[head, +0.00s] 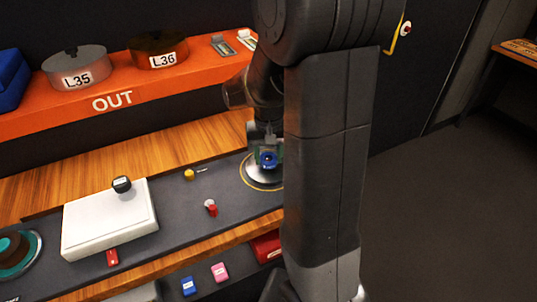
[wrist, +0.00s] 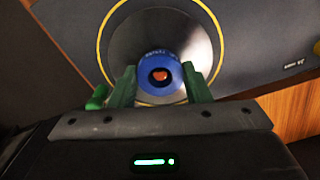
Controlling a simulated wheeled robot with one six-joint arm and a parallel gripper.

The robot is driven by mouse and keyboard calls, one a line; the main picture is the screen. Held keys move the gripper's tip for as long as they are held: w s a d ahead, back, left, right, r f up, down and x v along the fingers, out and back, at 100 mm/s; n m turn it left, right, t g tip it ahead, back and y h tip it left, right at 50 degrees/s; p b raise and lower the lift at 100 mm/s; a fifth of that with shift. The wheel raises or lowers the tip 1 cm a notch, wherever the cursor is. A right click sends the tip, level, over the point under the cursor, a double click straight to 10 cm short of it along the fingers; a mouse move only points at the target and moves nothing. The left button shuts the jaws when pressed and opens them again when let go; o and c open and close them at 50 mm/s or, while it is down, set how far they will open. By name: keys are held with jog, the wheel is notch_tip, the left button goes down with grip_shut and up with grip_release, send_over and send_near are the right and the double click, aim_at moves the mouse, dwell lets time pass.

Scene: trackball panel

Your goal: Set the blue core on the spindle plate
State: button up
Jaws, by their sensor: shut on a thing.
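The blue core (wrist: 159,61) is a short ring-like piece with an orange-red centre, held between the green fingers of my gripper (wrist: 160,86). My gripper is shut on it. In the wrist view the core is in front of the middle of the spindle plate (wrist: 122,45), a round grey metal disc inside a yellow ring. In the head view the core (head: 268,159) shows low over the plate (head: 262,180), partly hidden by my arm. I cannot tell whether the core touches the plate.
A white box (head: 110,222) with a black knob stands on the dark panel, left of the plate. A red-and-white knob (head: 210,208) and a yellow button (head: 189,175) lie between them. A teal-and-brown disc (head: 14,247) is at the far left. An orange OUT shelf (head: 150,98) holds lidded pots behind.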

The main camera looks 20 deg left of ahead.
jog(key=shift+f+b, duration=0.4)
jog(key=shift+f, duration=0.2)
jog(key=o, duration=0.7)
notch_tip(320, 180, up, 11)
jog(key=p, duration=0.9)
jog(key=shift+f, duration=0.1)
notch_tip(320, 180, down, 9)
jog(key=b, duration=0.7)
jog(key=shift+f+b, duration=0.1)
jog(key=shift+b, duration=0.25)
jog(key=shift+d, duration=0.1)
